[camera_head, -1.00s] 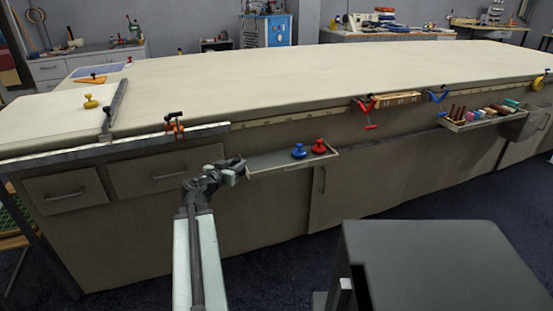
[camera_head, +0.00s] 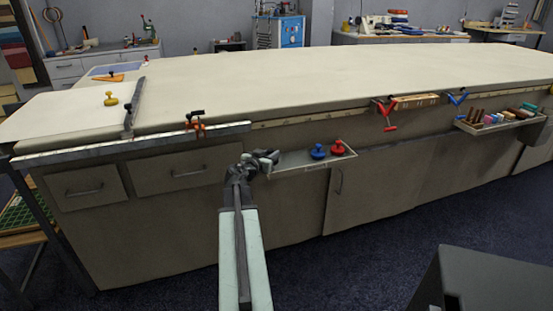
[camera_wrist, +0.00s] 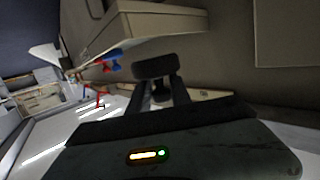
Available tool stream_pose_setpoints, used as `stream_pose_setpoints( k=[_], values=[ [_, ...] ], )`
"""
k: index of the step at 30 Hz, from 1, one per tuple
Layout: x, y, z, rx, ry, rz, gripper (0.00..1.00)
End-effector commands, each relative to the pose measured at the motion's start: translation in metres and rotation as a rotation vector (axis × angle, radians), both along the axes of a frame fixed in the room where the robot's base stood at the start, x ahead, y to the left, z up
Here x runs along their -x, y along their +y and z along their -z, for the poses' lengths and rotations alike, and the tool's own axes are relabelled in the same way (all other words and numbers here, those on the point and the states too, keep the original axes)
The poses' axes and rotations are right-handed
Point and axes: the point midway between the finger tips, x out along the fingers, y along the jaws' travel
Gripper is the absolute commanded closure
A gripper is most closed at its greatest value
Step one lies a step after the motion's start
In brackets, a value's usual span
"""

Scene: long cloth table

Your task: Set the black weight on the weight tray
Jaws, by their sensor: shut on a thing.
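The weight tray (camera_head: 297,164) is a shallow shelf on the front of the long table. A blue weight (camera_head: 317,152) and a red weight (camera_head: 337,148) stand on its right part; its left part is bare. My gripper (camera_head: 266,158) is at the tray's left end. In the wrist view my gripper (camera_wrist: 160,90) is shut on the black weight (camera_wrist: 156,67), a dark round disc with its knob between the fingers. The tray (camera_wrist: 150,28) shows just beyond the weight there. I cannot tell whether weight and tray touch.
A yellow weight (camera_head: 110,99) stands on the cloth tabletop (camera_head: 260,82) at the left. An orange clamp (camera_head: 195,125) and a red clamp (camera_head: 386,112) hang on the table edge. A tray of coloured items (camera_head: 500,120) is further right.

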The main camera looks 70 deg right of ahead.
Motion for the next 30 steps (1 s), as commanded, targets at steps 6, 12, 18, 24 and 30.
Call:
stream_pose_setpoints(
  k=[6,12,18,24,30],
  values=[
    [-0.003,-0.038,0.004,0.001,0.0,-0.004,1.0],
    [-0.003,-0.042,0.004,0.001,0.001,-0.006,1.0],
    [0.0,-0.056,0.023,0.001,0.001,-0.003,1.0],
    [0.001,-0.055,0.044,0.001,0.001,-0.001,1.0],
    [-0.003,-0.054,0.04,0.001,0.001,-0.006,1.0]
  ],
)
